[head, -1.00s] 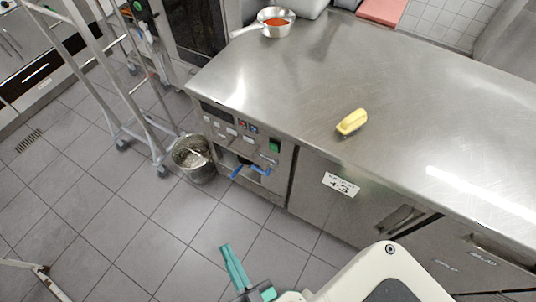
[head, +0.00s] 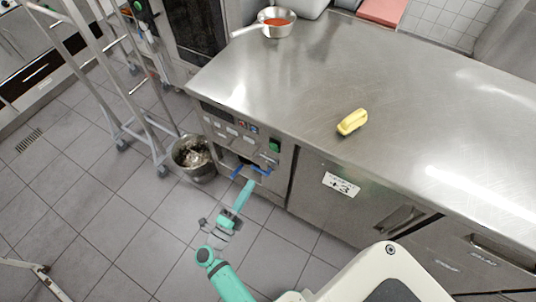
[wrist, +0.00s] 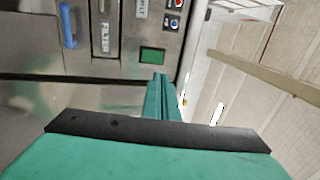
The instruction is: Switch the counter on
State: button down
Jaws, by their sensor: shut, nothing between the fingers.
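The steel counter (head: 300,80) has a control panel (head: 225,128) at its left front end. A green rectangular switch (head: 273,147) sits at the panel's right side; it also shows in the wrist view (wrist: 152,55), just beyond my fingertips. My teal gripper (head: 249,187) is shut and empty, in front of and below the panel in the head view. In the wrist view its closed fingers (wrist: 162,92) point up toward the green switch. I cannot tell whether they touch the panel. Small red and blue round controls (wrist: 175,22) are near the switch.
Blue handles (head: 262,170) stick out below the panel. A steel bucket (head: 194,158) stands on the floor to the left, beside a metal rack (head: 140,110). A yellow block (head: 352,122) and a pan (head: 276,22) sit on the counter. The floor in front is clear.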

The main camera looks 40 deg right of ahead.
aim_at(273, 146)
jog(key=shift+f, duration=0.1)
jog(key=shift+w+d, duration=0.1)
jog(key=shift+d, duration=0.05)
jog(key=x, duration=1.3)
jog(key=shift+w+d, duration=0.15)
jog(key=shift+d, duration=0.15)
jog(key=shift+d+r, duration=0.1)
jog(key=shift+r, duration=0.15)
